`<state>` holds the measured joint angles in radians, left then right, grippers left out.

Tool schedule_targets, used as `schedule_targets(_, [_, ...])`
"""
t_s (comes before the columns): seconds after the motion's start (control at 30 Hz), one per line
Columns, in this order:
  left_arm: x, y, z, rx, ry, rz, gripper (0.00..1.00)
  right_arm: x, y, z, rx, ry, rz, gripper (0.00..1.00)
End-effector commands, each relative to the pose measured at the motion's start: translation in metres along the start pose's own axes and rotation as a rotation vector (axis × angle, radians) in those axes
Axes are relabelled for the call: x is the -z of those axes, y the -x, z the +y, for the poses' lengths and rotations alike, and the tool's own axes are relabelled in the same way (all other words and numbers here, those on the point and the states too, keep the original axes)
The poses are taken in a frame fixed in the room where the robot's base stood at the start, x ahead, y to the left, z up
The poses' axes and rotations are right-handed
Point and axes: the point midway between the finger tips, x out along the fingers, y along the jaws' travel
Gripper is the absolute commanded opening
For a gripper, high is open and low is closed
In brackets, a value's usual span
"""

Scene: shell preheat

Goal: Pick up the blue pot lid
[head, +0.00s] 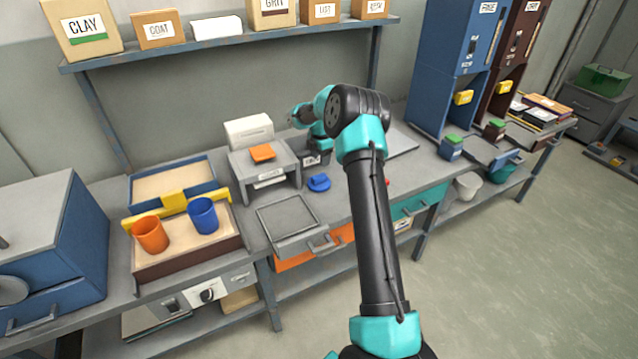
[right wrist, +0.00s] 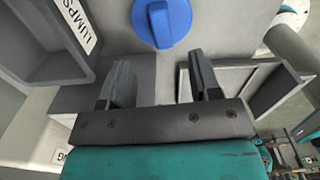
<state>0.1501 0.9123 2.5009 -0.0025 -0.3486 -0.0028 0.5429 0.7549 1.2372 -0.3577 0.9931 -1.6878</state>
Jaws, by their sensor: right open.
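The blue pot lid (head: 319,183) lies flat on the grey bench, just right of a small grey stand, with its bar handle facing up. It also shows at the top of the right wrist view (right wrist: 168,22). My right gripper (right wrist: 163,74) is open and empty, its two fingers apart. In the wrist view the lid lies beyond the fingertips, roughly in line with the gap and not between them. In the head view my own arm hides most of this gripper. My left gripper is not in view.
An orange lid (head: 262,153) sits on the grey stand (head: 270,189). A blue pot (head: 203,215) and an orange pot (head: 150,235) stand in a tray at left. A bin labelled LUMPS (right wrist: 55,50) is close to my right gripper. Blue and dark red dispensers stand at right.

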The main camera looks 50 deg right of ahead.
Motion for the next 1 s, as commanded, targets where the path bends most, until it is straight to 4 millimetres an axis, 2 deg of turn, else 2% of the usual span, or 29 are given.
schedule_targets(0.1, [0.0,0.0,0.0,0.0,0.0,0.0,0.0,0.001,-0.022,-0.001,0.003,0.001,0.001,0.57])
schedule_targets(0.23, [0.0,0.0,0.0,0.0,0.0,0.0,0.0,0.0,-0.039,0.0,0.001,0.001,0.0,0.57])
schedule_targets(0.37, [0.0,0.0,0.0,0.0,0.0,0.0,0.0,0.0,-0.045,0.0,0.001,0.001,-0.001,0.57])
schedule_targets(0.73, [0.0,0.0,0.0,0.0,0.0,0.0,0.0,0.001,-0.049,0.0,0.001,0.001,0.0,0.57])
schedule_targets(1.0, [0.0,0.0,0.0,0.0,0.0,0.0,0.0,0.007,-0.082,-0.002,0.003,0.0,0.001,0.57])
